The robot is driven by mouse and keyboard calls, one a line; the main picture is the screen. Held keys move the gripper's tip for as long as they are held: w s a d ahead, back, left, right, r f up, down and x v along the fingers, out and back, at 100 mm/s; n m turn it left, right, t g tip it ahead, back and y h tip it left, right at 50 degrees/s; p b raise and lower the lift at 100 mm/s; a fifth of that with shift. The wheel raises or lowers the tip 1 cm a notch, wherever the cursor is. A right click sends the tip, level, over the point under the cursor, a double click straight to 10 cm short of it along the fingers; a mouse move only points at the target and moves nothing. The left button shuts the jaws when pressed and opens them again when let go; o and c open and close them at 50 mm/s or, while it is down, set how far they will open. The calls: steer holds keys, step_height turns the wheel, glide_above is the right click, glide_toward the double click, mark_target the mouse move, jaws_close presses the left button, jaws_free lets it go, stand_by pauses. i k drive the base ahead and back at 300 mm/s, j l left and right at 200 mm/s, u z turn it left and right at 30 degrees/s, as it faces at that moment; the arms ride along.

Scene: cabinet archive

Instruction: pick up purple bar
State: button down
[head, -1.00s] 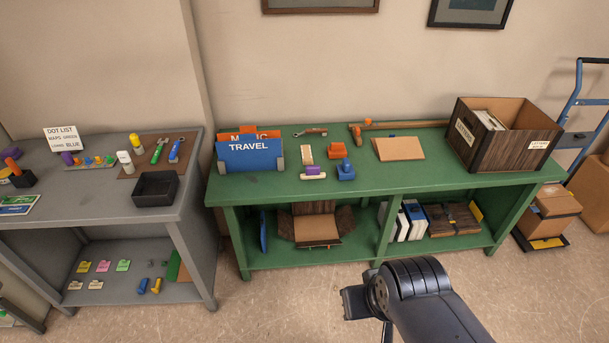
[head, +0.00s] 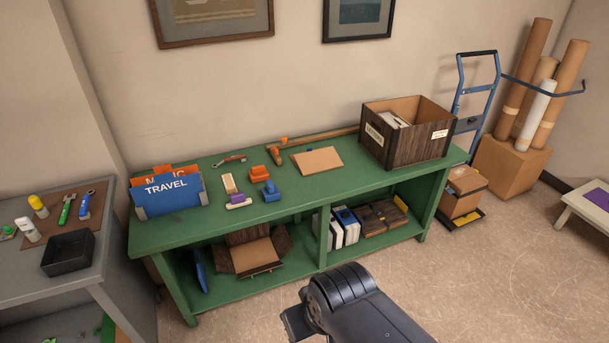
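A small purple bar (head: 238,199) with a pale lower edge lies on the green bench (head: 222,239), toward its front left. It touches or lies close to the end of a cream block (head: 229,183); I cannot tell which. My gripper (head: 299,324) is at the bottom of the view, in front of the bench and well apart from the bar. Its fingers are not clear, so I cannot see whether it is open.
Blue (head: 269,191) and orange (head: 259,173) blocks sit right of the bar, the TRAVEL folder rack (head: 174,196) left. A wooden crate (head: 405,150) stands at the bench's right. A low table (head: 585,215) with a purple patch is far right. Floor in front is clear.

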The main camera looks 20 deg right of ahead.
mark_target(238, 199)
steer(key=i+l, duration=0.15)
steer(key=i, duration=0.3)
steer(key=i+l, duration=0.15)
steer(key=i, duration=0.3)
steer(key=i+l, duration=0.15)
steer(key=i, duration=0.35)
steer(key=i+l, duration=0.15)
steer(key=i, duration=0.3)
